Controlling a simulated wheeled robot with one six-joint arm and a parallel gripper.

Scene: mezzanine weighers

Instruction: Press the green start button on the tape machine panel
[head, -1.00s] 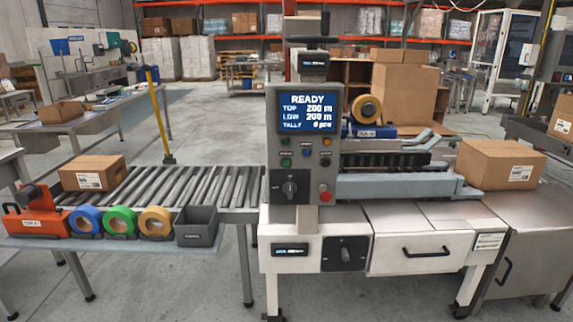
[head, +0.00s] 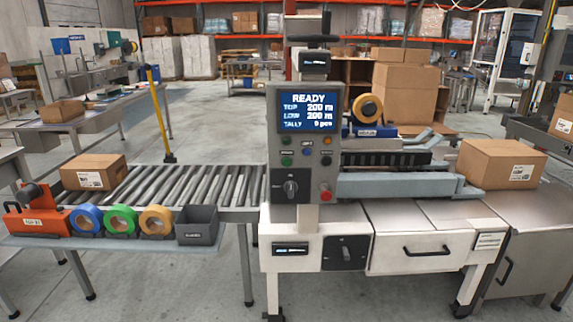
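The tape machine panel (head: 273,122) stands upright in the centre of the head view, grey and facing me. Its blue screen (head: 308,110) reads READY. Below the screen are several small buttons. One green button (head: 286,140) is at the upper left of this group, and another green one (head: 286,162) is just below it. The labels are too small to read. A blue button, an orange one and a dark one are to the right. A red button (head: 325,196) and a black rotary switch (head: 290,187) are lower down. My gripper is not in view.
A roller conveyor (head: 190,184) with a carton (head: 93,172) runs left. In front of it, a shelf holds an orange tape dispenser (head: 36,213), tape rolls and a dark bin (head: 197,226). Another carton (head: 500,164) sits right of the machine. Open floor lies at the lower left.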

